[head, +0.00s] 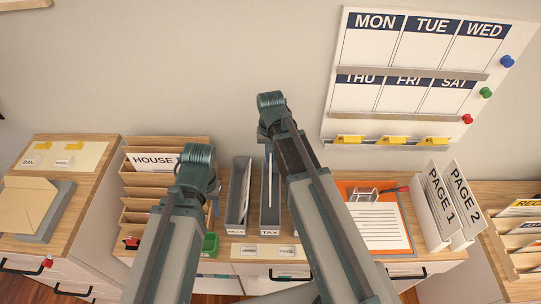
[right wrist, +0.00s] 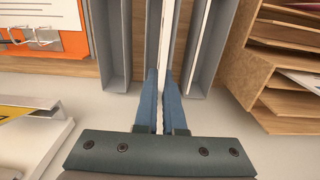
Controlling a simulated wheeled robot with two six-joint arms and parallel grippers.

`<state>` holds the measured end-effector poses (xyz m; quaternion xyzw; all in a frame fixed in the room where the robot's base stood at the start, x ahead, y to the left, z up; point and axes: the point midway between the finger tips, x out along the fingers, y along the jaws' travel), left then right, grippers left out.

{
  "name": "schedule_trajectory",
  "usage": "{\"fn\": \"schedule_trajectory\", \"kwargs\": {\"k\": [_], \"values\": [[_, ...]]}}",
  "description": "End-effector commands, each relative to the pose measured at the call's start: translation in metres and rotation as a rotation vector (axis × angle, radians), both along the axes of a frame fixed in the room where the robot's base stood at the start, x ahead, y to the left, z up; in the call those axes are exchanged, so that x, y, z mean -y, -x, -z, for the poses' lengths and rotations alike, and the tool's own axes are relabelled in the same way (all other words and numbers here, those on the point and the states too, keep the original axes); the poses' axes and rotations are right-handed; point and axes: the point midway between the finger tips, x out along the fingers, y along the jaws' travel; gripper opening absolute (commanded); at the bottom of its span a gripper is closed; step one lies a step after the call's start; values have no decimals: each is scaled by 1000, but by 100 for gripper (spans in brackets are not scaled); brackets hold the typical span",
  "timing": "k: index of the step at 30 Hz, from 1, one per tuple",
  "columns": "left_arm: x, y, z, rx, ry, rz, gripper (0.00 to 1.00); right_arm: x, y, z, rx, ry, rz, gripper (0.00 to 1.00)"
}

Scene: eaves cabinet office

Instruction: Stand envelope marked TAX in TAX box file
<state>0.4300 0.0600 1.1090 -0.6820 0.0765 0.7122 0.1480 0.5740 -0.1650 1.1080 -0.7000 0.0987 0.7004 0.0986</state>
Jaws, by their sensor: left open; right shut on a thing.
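My right gripper (head: 269,150) is shut on a thin white envelope (right wrist: 165,40), seen edge-on and upright between the fingers in the right wrist view. In the head view the envelope (head: 270,172) shows as a thin pale strip at the grey TAX box file (head: 270,224). I cannot tell whether its lower edge is inside the box or above it. Its marking is not visible. The BILLS box file (head: 235,228) stands just left and holds papers. My left gripper (head: 215,205) is mostly hidden by its own arm, open, in front of the wooden rack.
A wooden letter rack (head: 140,141) with a HOUSE sheet stands left. An orange folder (head: 349,190) with a paper lies right, beside white PAGE 1 (head: 438,203) and PAGE 2 holders. A green tray (head: 210,243) sits near the front edge. The wall behind carries a weekday board (head: 408,55).

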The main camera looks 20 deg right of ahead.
Motion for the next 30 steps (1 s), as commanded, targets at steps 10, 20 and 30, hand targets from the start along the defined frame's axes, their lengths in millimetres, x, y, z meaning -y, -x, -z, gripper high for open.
{"fn": "schedule_trajectory", "kwargs": {"k": [10,20,30], "values": [[0,0,37,0,-1,5,50,0,0,37,0,0,0,0],[0,0,68,0,-3,13,50,0,0,68,0,0,0,0],[0,0,100,0,-3,13,50,0,0,100,0,0,0,0]]}}
